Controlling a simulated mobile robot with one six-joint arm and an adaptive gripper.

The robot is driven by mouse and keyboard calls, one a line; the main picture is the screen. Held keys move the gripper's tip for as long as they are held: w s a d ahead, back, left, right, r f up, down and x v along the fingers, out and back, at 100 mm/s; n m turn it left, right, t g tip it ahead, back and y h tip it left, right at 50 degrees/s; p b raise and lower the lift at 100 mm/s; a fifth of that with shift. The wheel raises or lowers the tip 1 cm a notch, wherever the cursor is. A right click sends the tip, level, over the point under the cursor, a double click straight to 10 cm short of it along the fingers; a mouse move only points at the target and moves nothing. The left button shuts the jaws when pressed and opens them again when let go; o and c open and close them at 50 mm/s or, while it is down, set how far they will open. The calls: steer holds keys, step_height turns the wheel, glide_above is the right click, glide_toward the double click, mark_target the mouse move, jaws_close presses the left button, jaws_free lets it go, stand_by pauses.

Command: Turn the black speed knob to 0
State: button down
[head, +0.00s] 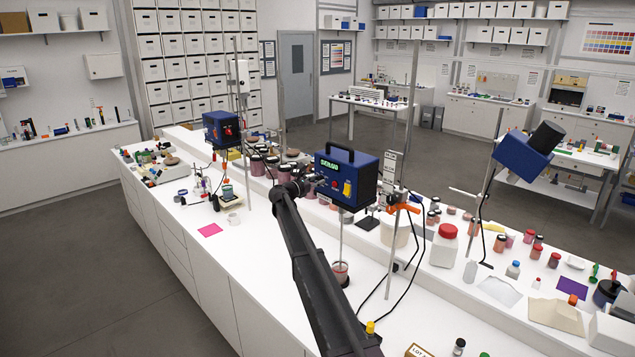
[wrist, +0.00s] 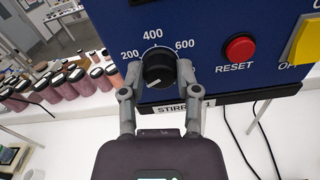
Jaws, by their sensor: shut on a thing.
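The black speed knob (wrist: 158,66) is on the front of the blue stirrer box (wrist: 220,20), under a dial marked 200, 400 and 600. A small white mark shows low on the knob's face, left of its middle; I cannot read a 0 on the dial. My gripper (wrist: 158,75) is shut on the knob, one finger on its left and one on its right. In the head view my gripper (head: 299,187) reaches the left part of the blue stirrer box (head: 352,168), and the knob is hidden there.
A red RESET button (wrist: 240,49) and a yellow switch (wrist: 306,40) sit right of the knob. A rod runs from the box down into a beaker (head: 340,273). Pigment jars (wrist: 70,87) stand left of the box. Dark cables hang at the right.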

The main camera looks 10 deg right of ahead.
steer(key=shift+w+r+n, duration=0.1)
steer(key=shift+w+n, duration=0.1)
steer(key=shift+n, duration=0.4)
steer(key=shift+c, duration=1.7)
jaws_free()
steer(key=shift+a, duration=0.1)
steer(key=shift+s, duration=0.1)
steer(key=shift+s, duration=0.1)
steer(key=shift+s+a, duration=0.45)
steer(key=shift+a, duration=0.1)
steer(key=v, duration=1)
steer(key=shift+a, duration=0.2)
